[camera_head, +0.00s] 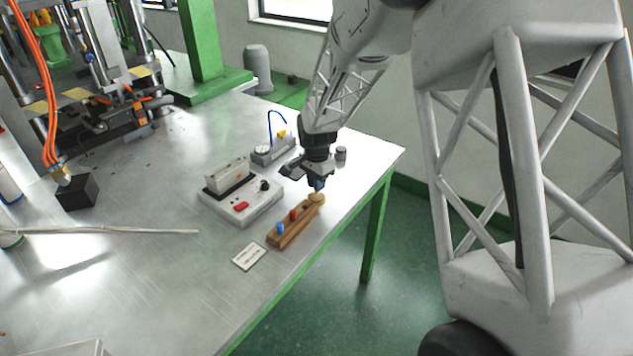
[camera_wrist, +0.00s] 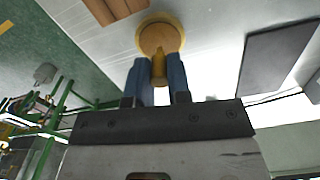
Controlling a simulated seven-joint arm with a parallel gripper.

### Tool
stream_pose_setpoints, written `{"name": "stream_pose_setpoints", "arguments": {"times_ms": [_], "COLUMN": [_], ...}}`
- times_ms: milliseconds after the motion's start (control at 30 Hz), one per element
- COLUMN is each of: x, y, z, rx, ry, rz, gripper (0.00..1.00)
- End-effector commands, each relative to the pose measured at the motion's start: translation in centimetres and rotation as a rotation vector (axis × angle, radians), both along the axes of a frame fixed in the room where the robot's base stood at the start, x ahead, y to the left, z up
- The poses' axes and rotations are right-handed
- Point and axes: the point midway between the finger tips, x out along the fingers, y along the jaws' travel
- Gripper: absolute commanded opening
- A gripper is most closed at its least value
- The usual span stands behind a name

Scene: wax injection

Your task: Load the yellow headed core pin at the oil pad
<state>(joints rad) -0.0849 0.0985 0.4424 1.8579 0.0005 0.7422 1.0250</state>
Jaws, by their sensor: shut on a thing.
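My gripper (camera_head: 318,187) points down just beyond the far end of the wooden pin rack (camera_head: 287,232). In the wrist view its blue fingers (camera_wrist: 158,66) are shut on the yellow headed core pin (camera_wrist: 158,72). A round tan-yellow disc (camera_wrist: 160,38), which looks like the oil pad, lies right beyond the fingertips. It also shows under the gripper in the head view (camera_head: 316,197). A red pin (camera_head: 293,214) and a blue pin (camera_head: 280,228) stand in the rack.
A white device with a red button (camera_head: 240,206) stands left of the rack. A grey unit with a gauge and blue tube (camera_head: 271,150) is behind it. A small label card (camera_head: 249,256) lies in front. The table's right edge is close to the rack. The table's front left is mostly clear.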

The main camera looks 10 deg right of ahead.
Motion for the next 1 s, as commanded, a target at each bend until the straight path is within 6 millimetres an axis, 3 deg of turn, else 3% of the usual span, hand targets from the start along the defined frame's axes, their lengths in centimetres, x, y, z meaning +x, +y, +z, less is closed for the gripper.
{"name": "stream_pose_setpoints", "arguments": {"times_ms": [1000], "x": [0.01], "y": [0.00], "z": [-0.78], "rx": [0.000], "ry": [0.000], "rz": [0.000], "gripper": [0.00]}}
